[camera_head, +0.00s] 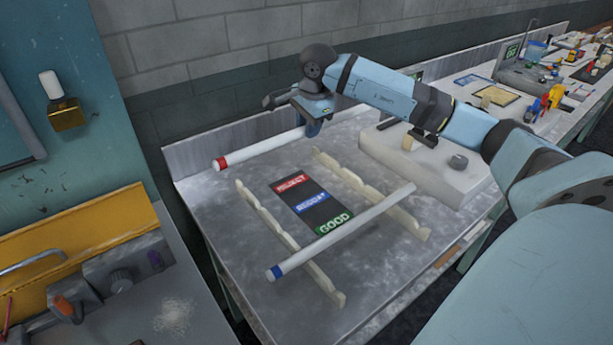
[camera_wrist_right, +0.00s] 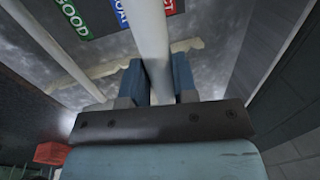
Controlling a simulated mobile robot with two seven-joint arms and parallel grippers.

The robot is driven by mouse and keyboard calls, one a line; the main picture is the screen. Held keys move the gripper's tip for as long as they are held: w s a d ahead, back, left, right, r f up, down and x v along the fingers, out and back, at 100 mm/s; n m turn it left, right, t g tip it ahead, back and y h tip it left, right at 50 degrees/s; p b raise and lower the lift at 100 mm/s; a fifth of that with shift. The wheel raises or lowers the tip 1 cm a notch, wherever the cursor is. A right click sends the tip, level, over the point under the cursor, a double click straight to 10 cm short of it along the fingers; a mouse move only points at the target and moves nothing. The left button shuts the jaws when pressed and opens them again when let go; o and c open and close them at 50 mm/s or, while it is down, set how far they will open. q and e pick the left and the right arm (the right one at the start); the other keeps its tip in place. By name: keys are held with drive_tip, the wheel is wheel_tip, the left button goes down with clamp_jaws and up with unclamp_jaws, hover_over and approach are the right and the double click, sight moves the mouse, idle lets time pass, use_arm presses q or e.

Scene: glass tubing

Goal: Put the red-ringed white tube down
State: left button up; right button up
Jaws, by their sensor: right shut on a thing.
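The red-ringed white tube (camera_head: 260,147) is a long white cylinder with a red ring at its left end. My right gripper (camera_head: 312,127) is shut on it near its right end. In the right wrist view the tube (camera_wrist_right: 150,35) runs up from between the blue fingers (camera_wrist_right: 158,82). In the head view the tube appears just beyond the far ends of two cream notched racks, the left (camera_head: 281,237) and the right (camera_head: 357,186); its exact height is unclear. My left gripper is not in view.
A blue-ringed white tube (camera_head: 340,233) lies across the racks at the near end. Between the racks is a dark label board (camera_head: 304,205) with REJECT, a blue label and GOOD. A pale block (camera_head: 425,165) stands right; a wall is behind.

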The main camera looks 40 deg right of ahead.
wheel_tip(320, 180, down, 15)
drive_tip(key=shift+r, duration=0.1)
idle(0.3)
drive_tip(key=shift+f+b, duration=0.4)
drive_tip(key=shift+f, duration=0.2)
drive_tip(key=o, duration=0.9)
drive_tip(key=shift+o, duration=0.2)
wheel_tip(320, 180, up, 13)
drive_tip(key=s, duration=0.2)
drive_tip(key=shift+s+a+p, duration=0.15)
drive_tip(key=shift+s+p, duration=0.05)
drive_tip(key=shift+p, duration=0.25)
